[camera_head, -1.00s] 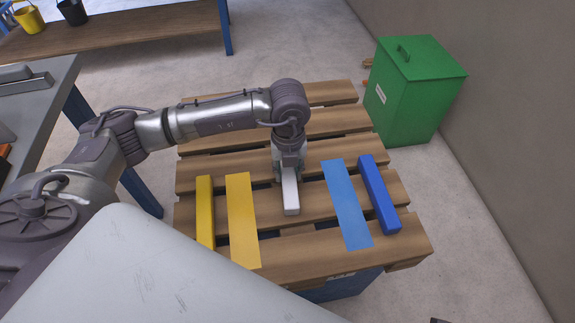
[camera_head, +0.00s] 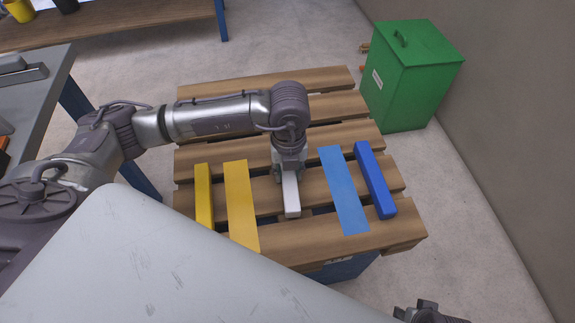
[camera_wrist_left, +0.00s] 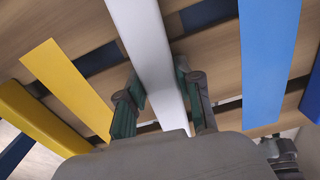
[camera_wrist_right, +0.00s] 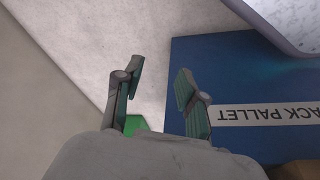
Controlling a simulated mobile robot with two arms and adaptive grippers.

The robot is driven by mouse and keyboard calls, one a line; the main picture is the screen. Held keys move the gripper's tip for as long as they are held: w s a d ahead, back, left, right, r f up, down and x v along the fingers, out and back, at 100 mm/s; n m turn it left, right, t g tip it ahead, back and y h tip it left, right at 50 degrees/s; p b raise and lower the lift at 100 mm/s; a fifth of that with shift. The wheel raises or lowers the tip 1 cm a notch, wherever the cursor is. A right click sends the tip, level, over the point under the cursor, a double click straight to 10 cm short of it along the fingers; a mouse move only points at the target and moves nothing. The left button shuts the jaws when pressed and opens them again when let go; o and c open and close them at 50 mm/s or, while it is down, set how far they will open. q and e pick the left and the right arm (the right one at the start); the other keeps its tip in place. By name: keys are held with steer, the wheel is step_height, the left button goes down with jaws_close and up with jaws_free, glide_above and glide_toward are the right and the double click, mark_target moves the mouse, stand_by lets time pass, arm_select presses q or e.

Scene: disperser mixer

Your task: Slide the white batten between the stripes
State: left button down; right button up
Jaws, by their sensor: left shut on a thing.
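The white batten (camera_head: 291,195) lies on the wooden pallet, between the flat yellow stripe (camera_head: 241,205) and the flat light blue stripe (camera_head: 343,190), with a gap on either side. My left gripper (camera_head: 289,175) points down and is shut on the batten, hiding its far part in the head view. In the left wrist view the white batten (camera_wrist_left: 147,45) runs between the two fingers. My right gripper (camera_head: 428,313) shows at the lower right of the head view. The right wrist view shows its fingers (camera_wrist_right: 160,80) apart with nothing between.
A raised yellow bar (camera_head: 204,195) lies outside the yellow stripe, and a raised dark blue bar (camera_head: 375,180) outside the light blue one. The slatted pallet (camera_head: 335,105) has open gaps. A green bin (camera_head: 412,80) stands behind at right, a grey table (camera_head: 40,100) at left.

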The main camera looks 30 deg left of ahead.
mark_target(292, 188)
arm_select(q)
steer(key=shift+s+d, duration=0.55)
steer(key=shift+s, duration=0.15)
steer(key=shift+s+d+p, duration=0.4)
steer(key=shift+s+d, duration=0.25)
steer(key=shift+s, duration=0.3)
steer(key=shift+d, duration=0.1)
arm_select(e)
step_height(292, 188, down, 3)
steer(key=shift+f, duration=0.1)
arm_select(q)
steer(key=c, duration=0.7)
jaws_free()
arm_select(e)
steer(key=shift+s, duration=0.1)
